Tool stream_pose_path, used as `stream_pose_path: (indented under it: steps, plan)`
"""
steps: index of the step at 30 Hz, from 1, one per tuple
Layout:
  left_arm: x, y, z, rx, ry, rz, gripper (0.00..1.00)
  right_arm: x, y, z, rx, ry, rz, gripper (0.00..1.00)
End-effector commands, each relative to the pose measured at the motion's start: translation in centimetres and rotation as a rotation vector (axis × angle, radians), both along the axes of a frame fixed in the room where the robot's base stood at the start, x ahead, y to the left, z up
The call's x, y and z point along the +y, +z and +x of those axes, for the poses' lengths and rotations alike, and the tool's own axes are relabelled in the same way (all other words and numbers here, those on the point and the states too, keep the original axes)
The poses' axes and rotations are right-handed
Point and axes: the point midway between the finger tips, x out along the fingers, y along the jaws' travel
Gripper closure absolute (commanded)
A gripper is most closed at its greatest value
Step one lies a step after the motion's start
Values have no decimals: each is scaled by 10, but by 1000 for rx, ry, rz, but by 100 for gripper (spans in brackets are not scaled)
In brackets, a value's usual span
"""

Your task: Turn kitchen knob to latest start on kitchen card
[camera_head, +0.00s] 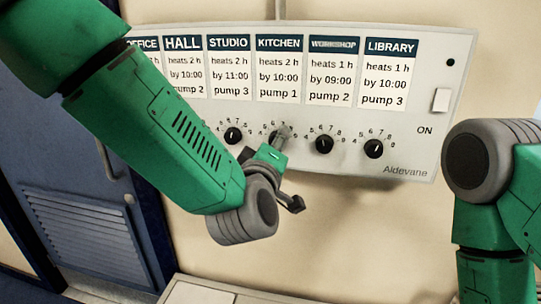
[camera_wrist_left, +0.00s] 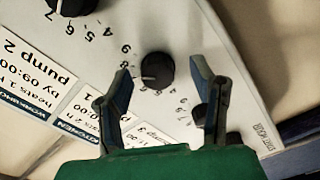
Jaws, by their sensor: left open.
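The kitchen card (camera_head: 278,78) on the wall panel reads "heats 2 h, by 10:00, pump 1". In the left wrist view a round black knob (camera_wrist_left: 155,68) sits between my two fingers, with clear gaps on both sides. Its white mark points to the left of that picture. Printed numerals surround it. My left gripper is open and holds nothing. My right gripper is out of the head view; only my right arm shows at the right.
The white panel (camera_head: 462,60) also carries the workshop knob (camera_head: 324,144), library knob (camera_head: 373,149) and another knob (camera_head: 233,135) to the left. A white switch (camera_head: 441,100) is at the right. A blue door (camera_head: 60,150) stands at the left.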

Motion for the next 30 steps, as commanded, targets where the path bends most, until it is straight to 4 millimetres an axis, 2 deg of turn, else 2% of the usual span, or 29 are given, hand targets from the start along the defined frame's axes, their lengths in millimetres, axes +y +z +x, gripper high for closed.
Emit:
stream_pose_path:
  steps: [15, 21, 30]
  plan:
    - [19, -2, -93, 5, -1, 1, 49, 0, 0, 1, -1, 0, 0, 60]
    - [23, -3, -108, 6, -1, 0, 49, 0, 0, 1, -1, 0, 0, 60]
    - [23, -3, -109, 6, 0, 1, 49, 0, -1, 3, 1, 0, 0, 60]
